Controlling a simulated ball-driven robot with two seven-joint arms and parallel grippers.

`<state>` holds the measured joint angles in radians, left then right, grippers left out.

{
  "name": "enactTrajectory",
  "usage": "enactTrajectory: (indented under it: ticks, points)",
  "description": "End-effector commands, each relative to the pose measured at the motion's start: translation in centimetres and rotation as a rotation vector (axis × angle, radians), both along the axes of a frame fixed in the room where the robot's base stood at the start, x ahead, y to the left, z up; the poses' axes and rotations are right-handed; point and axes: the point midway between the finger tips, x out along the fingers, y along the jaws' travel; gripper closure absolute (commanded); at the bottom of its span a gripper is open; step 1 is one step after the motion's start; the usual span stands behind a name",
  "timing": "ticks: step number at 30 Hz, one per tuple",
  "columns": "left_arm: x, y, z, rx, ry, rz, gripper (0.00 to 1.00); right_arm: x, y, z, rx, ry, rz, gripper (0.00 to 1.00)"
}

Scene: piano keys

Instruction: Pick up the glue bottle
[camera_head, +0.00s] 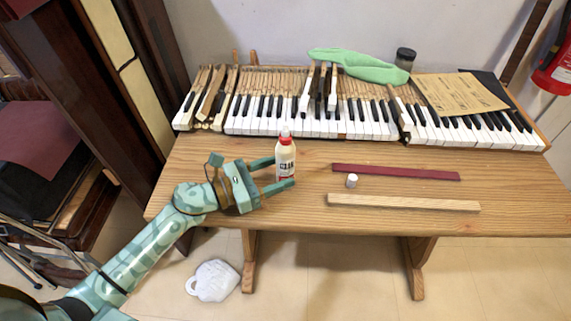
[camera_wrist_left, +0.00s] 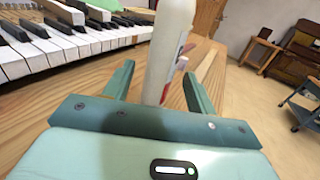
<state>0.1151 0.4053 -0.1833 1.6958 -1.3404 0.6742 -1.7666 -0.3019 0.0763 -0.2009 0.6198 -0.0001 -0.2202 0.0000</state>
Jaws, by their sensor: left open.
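The glue bottle (camera_head: 285,158) is white with a red cap and a red and dark label. It stands upright on the wooden table near its front left part. My left gripper (camera_head: 282,173) is open, with one finger on each side of the bottle. In the left wrist view the bottle (camera_wrist_left: 170,50) rises between the two spread fingers (camera_wrist_left: 158,88), with gaps visible beside it. Its cap is out of that view. My right gripper is not in view.
A piano keyboard (camera_head: 300,125) lies along the table's back. A dark red strip (camera_head: 395,172), a small white cap-like piece (camera_head: 352,181) and a pale wood strip (camera_head: 403,203) lie to the right. A green cloth (camera_head: 360,66) and dark jar (camera_head: 405,58) sit behind.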

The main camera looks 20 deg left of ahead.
Motion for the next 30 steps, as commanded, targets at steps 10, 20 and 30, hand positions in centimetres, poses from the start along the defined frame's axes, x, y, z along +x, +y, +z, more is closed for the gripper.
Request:
enactTrajectory:
  ticks: [10,20,30]
  points:
    - [1.8,-1.8,-0.1,0.001,0.002,0.002,0.43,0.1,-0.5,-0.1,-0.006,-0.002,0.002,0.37]
    - [1.8,-1.8,0.0,-0.001,0.001,0.002,0.91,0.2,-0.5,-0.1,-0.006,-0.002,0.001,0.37]
    - [1.8,-1.8,0.8,0.000,-0.001,0.000,0.91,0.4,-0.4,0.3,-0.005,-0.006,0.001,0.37]
